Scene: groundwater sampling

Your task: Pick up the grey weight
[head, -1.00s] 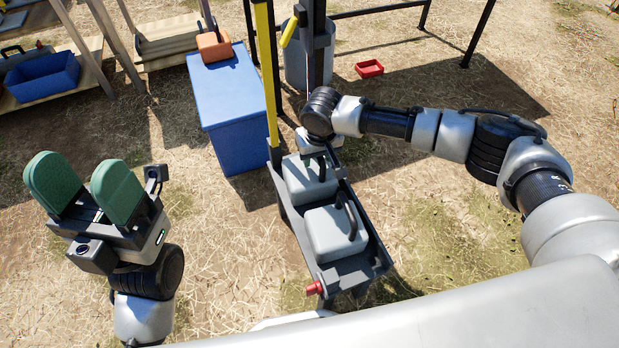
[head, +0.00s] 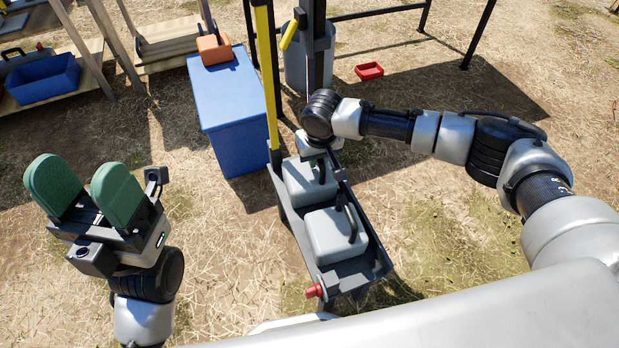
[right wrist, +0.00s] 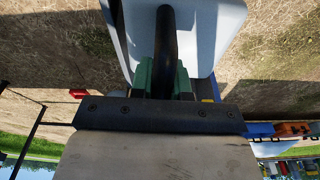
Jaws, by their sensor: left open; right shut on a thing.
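Two grey block weights with dark handles sit in a dark narrow tray (head: 358,274) in the head view. The far grey weight (head: 301,188) is under my right gripper, whose fingers are mostly hidden by my wrist. The near grey weight (head: 328,240) is free, its black handle upright. In the right wrist view my right gripper (right wrist: 164,75) has green fingers shut on the black handle of a grey weight (right wrist: 205,35). I cannot tell whether that weight is clear of the tray floor. My left gripper (head: 88,190) is open and empty over the ground at the left.
A blue box (head: 235,115) with an orange case (head: 214,48) on top stands left of the tray. A yellow post (head: 267,75) rises at the tray's far end. A grey bin (head: 300,65) and small red tray (head: 369,70) are behind. Straw ground right of the tray is open.

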